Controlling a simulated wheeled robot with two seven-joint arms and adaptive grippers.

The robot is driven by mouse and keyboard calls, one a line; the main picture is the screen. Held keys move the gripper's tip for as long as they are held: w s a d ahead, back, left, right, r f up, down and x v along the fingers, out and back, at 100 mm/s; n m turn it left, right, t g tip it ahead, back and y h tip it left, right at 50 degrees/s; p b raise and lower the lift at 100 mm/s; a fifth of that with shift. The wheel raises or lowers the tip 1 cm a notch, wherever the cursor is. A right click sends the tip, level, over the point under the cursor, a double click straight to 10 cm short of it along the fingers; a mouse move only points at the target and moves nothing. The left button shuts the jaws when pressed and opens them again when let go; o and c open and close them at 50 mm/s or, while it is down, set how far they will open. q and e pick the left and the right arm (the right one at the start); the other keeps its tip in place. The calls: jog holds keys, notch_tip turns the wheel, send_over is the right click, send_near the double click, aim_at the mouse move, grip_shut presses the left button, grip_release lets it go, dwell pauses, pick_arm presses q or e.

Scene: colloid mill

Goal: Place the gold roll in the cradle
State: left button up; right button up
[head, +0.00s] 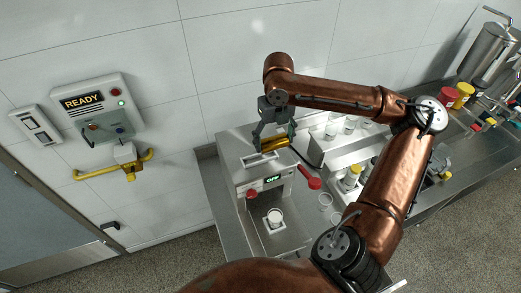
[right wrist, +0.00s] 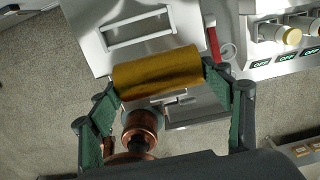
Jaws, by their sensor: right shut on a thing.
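My right gripper (head: 269,136) is shut on the gold roll (head: 276,144), above the top of the steel machine. In the right wrist view the gold roll (right wrist: 157,73) lies crosswise between the two green-padded fingers (right wrist: 160,75), one at each end. A pale rectangular frame on the machine's top, which looks like the cradle (head: 260,159), is just below and left of the roll in the head view. It also shows beyond the roll in the right wrist view (right wrist: 138,29). The roll appears apart from this frame. My left gripper is not in view.
The machine's front has an "OFF" display (head: 273,179), a red-ended handle (head: 314,183) and a white cup (head: 274,217) below. Shelves with jars (head: 349,178) stand to the right. A "READY" panel (head: 98,107) and yellow handle (head: 105,172) are on the left wall.

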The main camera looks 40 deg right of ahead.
jog(key=w+f, duration=0.2)
jog(key=w+a+f, duration=0.1)
jog(key=w+f, duration=0.1)
jog(key=f, duration=0.1)
jog(key=shift+w+a+f, duration=0.1)
jog(key=shift+w, duration=0.25)
jog(key=shift+w+a+f, duration=0.2)
jog(key=shift+w+f, duration=0.1)
jog(key=shift+f, duration=0.2)
jog(key=shift+d+f+p, duration=0.1)
jog(key=shift+f+p, duration=0.3)
jog(key=shift+f, duration=1.1)
jog(key=o, duration=1.2)
jog(key=shift+f, duration=0.1)
jog(key=shift+o, duration=0.2)
notch_tip(320, 180, up, 12)
